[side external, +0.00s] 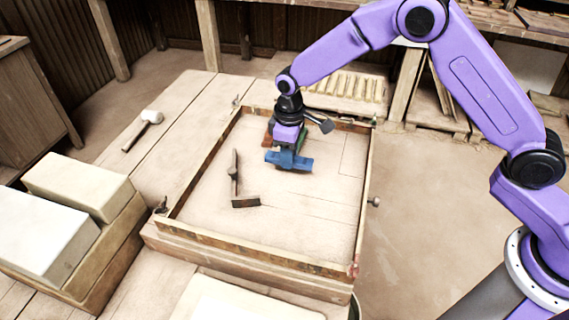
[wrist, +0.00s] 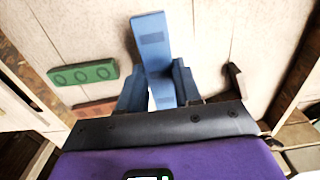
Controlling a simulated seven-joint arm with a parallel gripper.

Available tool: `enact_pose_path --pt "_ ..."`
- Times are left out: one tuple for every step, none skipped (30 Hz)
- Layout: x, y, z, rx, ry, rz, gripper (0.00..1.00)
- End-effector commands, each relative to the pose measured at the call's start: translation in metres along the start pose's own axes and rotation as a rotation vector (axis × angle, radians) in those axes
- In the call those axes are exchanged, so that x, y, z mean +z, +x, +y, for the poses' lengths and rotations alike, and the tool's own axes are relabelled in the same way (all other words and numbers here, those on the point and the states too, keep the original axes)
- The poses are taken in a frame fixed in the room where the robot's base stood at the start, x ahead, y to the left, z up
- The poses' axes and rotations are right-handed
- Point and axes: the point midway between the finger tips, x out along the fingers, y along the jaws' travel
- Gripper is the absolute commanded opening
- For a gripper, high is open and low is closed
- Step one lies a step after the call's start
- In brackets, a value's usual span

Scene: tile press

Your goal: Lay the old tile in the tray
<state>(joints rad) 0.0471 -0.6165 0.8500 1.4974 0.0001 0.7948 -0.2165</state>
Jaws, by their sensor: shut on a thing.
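My gripper (side external: 287,150) is over the inside of a shallow wooden frame with a low rim (side external: 179,203), which looks like the tray. In the wrist view my gripper (wrist: 158,88) is shut on a long blue tile (wrist: 152,38) with a darker rectangular mark. The blue tile also shows in the side view (side external: 291,162); whether it touches the floor below is unclear. A green tile (wrist: 82,73) with round marks lies left of the fingers, with a reddish tile (wrist: 95,109) partly hidden beside it. Which tile is the old one I cannot tell.
A dark T-shaped tool (side external: 235,176) lies inside the frame, left of my gripper. A mallet (side external: 143,128) lies on the boards outside the frame. Pale blocks (side external: 75,187) stand at the left. The front of the frame's floor is clear.

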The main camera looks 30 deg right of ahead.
Motion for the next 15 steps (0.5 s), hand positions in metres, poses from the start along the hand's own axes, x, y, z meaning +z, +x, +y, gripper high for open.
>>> enact_pose_path --pt "-0.004 0.004 0.001 0.000 0.000 0.000 0.00" --pt "-0.005 0.006 0.002 0.000 0.000 0.000 0.00" --pt "-0.007 0.008 0.003 0.000 0.000 0.000 0.00" --pt "-0.008 0.009 0.003 0.000 0.000 0.001 0.00" --pt "-0.009 0.010 0.003 0.000 0.000 0.001 0.00" --pt "-0.010 0.011 0.004 0.000 0.000 0.001 0.00" --pt "-0.010 0.013 0.004 0.000 0.000 0.000 0.00" --pt "-0.012 0.015 0.005 0.000 0.000 0.000 0.00" --pt "-0.014 0.018 0.006 0.000 0.001 0.001 0.00" --pt "-0.014 0.023 0.006 0.000 0.001 -0.002 0.00" --pt "-0.013 0.028 0.005 -0.001 0.000 -0.003 0.00" --pt "-0.014 0.033 0.005 0.000 0.000 -0.002 0.00" --pt "-0.013 0.037 0.005 -0.001 0.000 -0.002 0.00" --pt "-0.013 0.040 0.005 0.000 0.000 -0.002 0.00" --pt "-0.014 0.044 0.005 0.000 0.000 -0.001 0.00"
